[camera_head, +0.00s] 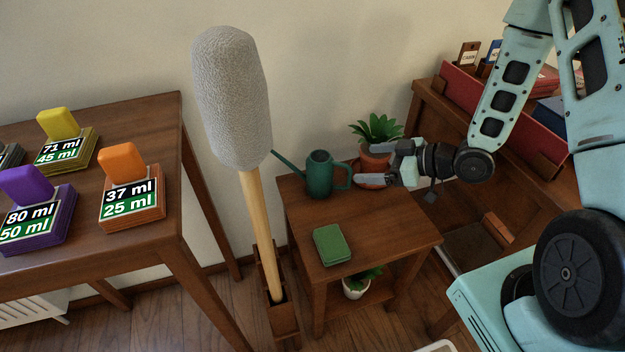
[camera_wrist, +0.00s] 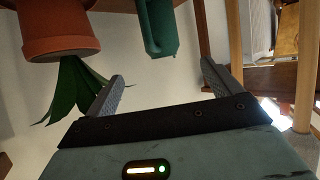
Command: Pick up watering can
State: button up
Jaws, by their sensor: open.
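The green watering can (camera_head: 319,175) stands upright on the small wooden side table (camera_head: 390,238), its spout pointing up and left and its handle on the right. My gripper (camera_head: 364,163) is open, just right of the can's handle, in front of the potted plant. In the wrist view, which looks upside down, the open, empty fingers (camera_wrist: 160,72) spread below the green can (camera_wrist: 158,25). The can lies beyond the fingertips, roughly between them in the picture. I see no contact with it.
The plant (camera_head: 377,129) in a terracotta pot (camera_wrist: 58,35) is close beside my gripper. A green box (camera_head: 331,245) lies on the table's front. A tall grey-headed mallet (camera_head: 232,98) stands left of the table. A desk with colored cards (camera_head: 132,190) is farther left.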

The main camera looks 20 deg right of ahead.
aim_at(332, 163)
jog(key=shift+y, duration=0.3)
jog(key=b+x, duration=0.2)
jog(key=x, duration=1)
jog(key=shift+f+b, duration=0.15)
jog(key=shift+b, duration=0.2)
jog(key=shift+c, duration=0.3)
jog(key=c, duration=1.2)
